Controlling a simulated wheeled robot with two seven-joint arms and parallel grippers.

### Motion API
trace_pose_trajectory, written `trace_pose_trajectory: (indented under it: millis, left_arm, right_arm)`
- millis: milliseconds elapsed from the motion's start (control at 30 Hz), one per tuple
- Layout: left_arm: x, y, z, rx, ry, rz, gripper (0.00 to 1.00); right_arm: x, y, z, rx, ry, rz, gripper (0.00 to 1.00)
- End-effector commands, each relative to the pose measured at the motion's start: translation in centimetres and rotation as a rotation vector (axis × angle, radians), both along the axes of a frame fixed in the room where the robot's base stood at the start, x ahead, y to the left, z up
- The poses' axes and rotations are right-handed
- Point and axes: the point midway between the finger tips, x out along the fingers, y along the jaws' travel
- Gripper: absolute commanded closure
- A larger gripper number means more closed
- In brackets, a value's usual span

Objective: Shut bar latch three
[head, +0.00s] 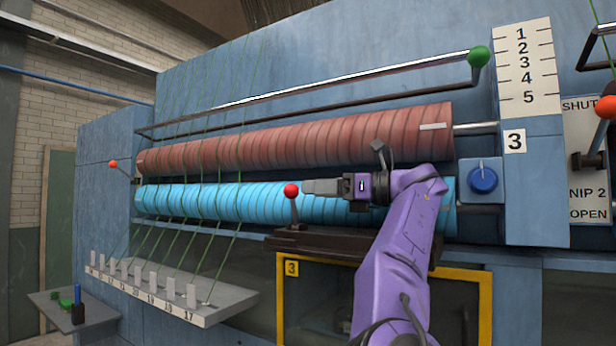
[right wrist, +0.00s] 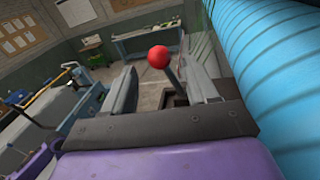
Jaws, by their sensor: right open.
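A lever with a red ball knob (head: 291,190) stands nearly upright on a dark block (head: 318,244), above a yellow-framed window (head: 384,264) labelled 3. I take it to be bar latch three. My right gripper (head: 308,187) comes in from the right at knob height, fingers pointing left, tips beside the knob. In the right wrist view the red knob (right wrist: 158,57) shows between the two spread fingers of my open right gripper (right wrist: 163,72), and its stem runs down to a dark slot. I cannot tell whether a finger touches it. My left gripper is not in view.
A blue ribbed roller (head: 240,203) runs just behind my gripper, with a red-brown roller (head: 290,140) above. A blue dial (head: 483,180) is to the right. A green-knobbed bar (head: 478,57) crosses above. A numbered shelf (head: 165,290) stands at lower left.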

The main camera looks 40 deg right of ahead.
Motion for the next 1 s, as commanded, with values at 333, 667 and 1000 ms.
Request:
trace_pose_trajectory:
  millis: [333,667,1000]
  left_arm:
    - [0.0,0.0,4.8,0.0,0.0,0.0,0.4]
    - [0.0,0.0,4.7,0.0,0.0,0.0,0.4]
    - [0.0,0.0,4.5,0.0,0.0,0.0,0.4]
  right_arm:
    - [4.7,3.2,0.4,0.002,0.003,-0.001,0.42]
    - [5.2,3.5,0.0,0.004,0.001,-0.001,0.48]
    - [5.1,3.5,0.0,0.001,-0.001,-0.001,1.0]
